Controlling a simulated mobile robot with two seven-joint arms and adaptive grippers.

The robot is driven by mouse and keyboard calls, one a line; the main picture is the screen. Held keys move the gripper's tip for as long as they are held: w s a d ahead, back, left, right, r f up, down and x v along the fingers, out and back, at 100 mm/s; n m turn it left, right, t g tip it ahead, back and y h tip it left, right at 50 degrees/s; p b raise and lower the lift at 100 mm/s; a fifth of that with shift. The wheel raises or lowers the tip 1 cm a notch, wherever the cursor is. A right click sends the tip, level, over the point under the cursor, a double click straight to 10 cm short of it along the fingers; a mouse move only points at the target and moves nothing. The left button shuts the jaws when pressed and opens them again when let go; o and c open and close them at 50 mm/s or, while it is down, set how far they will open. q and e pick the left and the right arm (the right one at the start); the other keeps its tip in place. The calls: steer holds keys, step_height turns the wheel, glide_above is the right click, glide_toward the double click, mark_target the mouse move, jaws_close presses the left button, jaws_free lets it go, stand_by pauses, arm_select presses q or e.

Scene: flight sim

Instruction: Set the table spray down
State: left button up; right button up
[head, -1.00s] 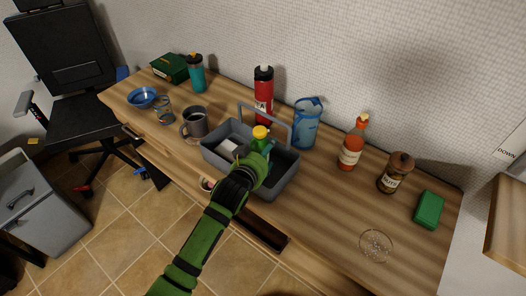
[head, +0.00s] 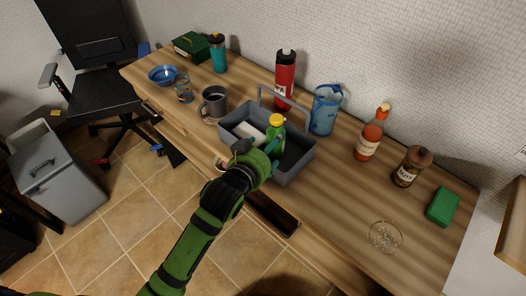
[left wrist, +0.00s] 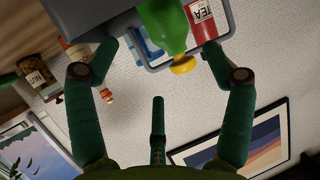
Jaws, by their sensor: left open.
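The table spray looks to be the green bottle with a yellow cap (head: 277,133). It stands upright in the grey carrier (head: 298,178), near its middle. The bottle (left wrist: 166,26) also shows in the left wrist view, between and beyond my fingertips, with its yellow cap pointing down in that picture. My left gripper (head: 264,158) is at the carrier's front side, just in front of the bottle. In the left wrist view my left gripper (left wrist: 160,47) has its fingers spread wide, with a gap on both sides of the bottle. The bottle's lower part is hidden in the head view.
A grey mug (head: 214,103) stands left of the carrier. A red bottle (head: 285,82) and a blue patterned pitcher (head: 325,112) stand behind it.

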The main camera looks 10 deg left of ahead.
arm_select(q)
steer(key=shift+v, duration=1.5)
